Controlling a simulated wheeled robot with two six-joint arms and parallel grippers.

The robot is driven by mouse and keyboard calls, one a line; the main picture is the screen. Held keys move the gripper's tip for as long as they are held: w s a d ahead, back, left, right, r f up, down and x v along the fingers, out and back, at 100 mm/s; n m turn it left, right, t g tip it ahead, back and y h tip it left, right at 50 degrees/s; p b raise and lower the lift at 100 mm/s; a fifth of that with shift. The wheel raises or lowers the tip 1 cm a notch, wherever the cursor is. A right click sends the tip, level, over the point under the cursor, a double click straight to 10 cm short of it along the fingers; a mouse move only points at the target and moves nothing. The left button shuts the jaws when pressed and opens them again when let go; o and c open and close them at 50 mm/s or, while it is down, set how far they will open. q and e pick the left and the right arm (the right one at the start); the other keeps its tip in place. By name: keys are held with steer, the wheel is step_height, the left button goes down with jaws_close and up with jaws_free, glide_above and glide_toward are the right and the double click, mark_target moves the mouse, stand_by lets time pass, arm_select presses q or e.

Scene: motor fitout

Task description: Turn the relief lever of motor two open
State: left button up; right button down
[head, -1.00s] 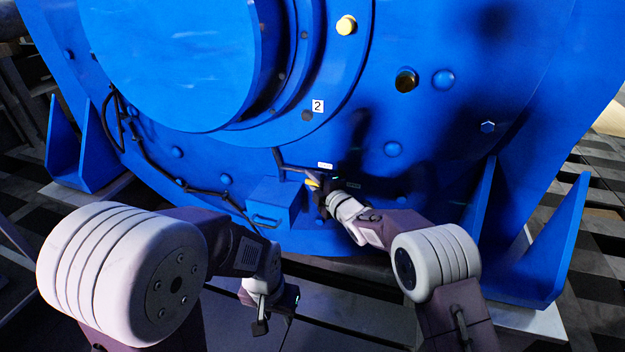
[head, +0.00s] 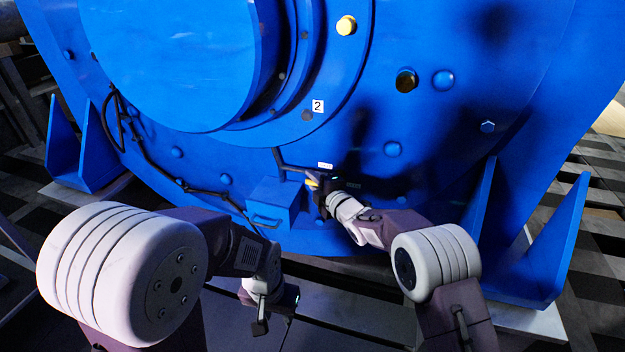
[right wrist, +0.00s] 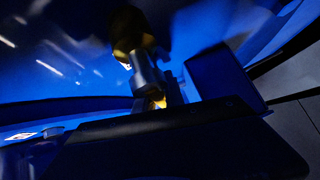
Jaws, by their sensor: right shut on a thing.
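Motor two is the big blue housing (head: 440,130) with a white "2" label (head: 317,106). The relief lever (head: 312,182) shows as a small yellow piece low on its front, just under a small white tag. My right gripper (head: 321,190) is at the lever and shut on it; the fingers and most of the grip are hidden. In the right wrist view a metal fitting (right wrist: 146,76) stands in front of the dark gripper, with yellow parts above and below it. How far the lever is turned cannot be told. My left gripper (head: 262,318) hangs low, away from the motor; its jaws are unclear.
A blue box (head: 272,204) with a handle sticks out of the housing just left of my right gripper. A dark cable (head: 160,170) runs along the housing at left. Blue support brackets (head: 535,245) stand at both sides.

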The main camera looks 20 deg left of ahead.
steer(key=shift+f, duration=0.1)
steer(key=f+n+g+h+p, duration=0.1)
steer(key=h+p, duration=0.1)
steer(key=shift+d+f+n+p, duration=0.15)
steer(key=shift+f+n+p, duration=0.15)
steer(key=shift+n, duration=0.1)
steer(key=d+f+n+g+h+p, duration=0.2)
steer(key=d+f+n+h+p, duration=0.3)
steer(key=h+p, duration=0.6)
steer(key=shift+d+n, duration=0.7)
steer(key=shift+d, duration=0.4)
steer(key=shift+s+d+h, duration=0.1)
steer(key=shift+s+h, duration=0.05)
steer(key=shift+h, duration=0.15)
